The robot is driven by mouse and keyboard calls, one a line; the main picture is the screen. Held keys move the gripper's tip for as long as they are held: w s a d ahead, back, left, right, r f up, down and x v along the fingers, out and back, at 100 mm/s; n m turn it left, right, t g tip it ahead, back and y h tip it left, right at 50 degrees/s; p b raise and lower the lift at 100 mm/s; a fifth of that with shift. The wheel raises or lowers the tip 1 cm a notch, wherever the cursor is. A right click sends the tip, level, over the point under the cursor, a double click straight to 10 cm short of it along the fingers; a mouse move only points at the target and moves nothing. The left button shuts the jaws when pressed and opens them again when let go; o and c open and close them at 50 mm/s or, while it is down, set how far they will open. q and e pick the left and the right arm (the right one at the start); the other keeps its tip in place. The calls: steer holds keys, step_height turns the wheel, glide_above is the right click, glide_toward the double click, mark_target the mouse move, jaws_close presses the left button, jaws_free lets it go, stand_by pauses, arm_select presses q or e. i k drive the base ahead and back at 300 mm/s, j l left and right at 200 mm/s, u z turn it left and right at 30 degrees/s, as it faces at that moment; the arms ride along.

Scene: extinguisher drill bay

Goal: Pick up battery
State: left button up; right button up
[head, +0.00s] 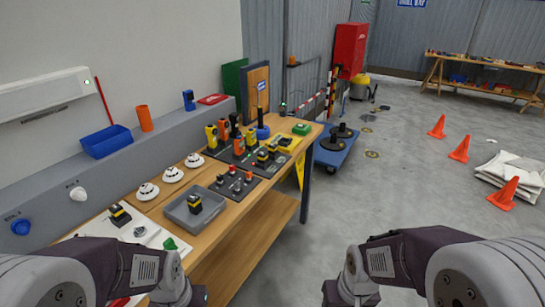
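Several small black blocks with yellow parts look like batteries; I cannot tell which one the task means. One stands alone in a grey tray (168,211) on the wooden workbench: a black-and-yellow block (195,204). A similar black-and-yellow block (120,215) sits on the white surface at the bench's near left. More yellow-and-black items stand on the dark mat (248,163) farther along. My two arms come in low at the left and right, bent down at the bottom edge. Both gripper fingertips are out of the frame.
White domed discs (172,174) stand beside the tray. A blue bin (106,141) and an orange cup (145,118) sit on the grey ledge behind. A blue cart (337,152) stands past the bench end. Orange cones (460,150) stand right; the floor between is mostly clear.

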mark_target(272, 148)
steer(key=i+l+z, duration=0.1)
steer(key=i, duration=0.6)
steer(key=u, duration=0.5)
steer(key=l+u, duration=0.1)
steer(key=u, duration=0.9)
steer(key=k+u, duration=0.1)
steer(key=u, duration=0.4)
steer(key=l+u, duration=0.1)
steer(key=u, duration=0.9)
steer(key=k+u, duration=0.1)
steer(key=u, duration=0.4)
steer(key=z, duration=3.25)
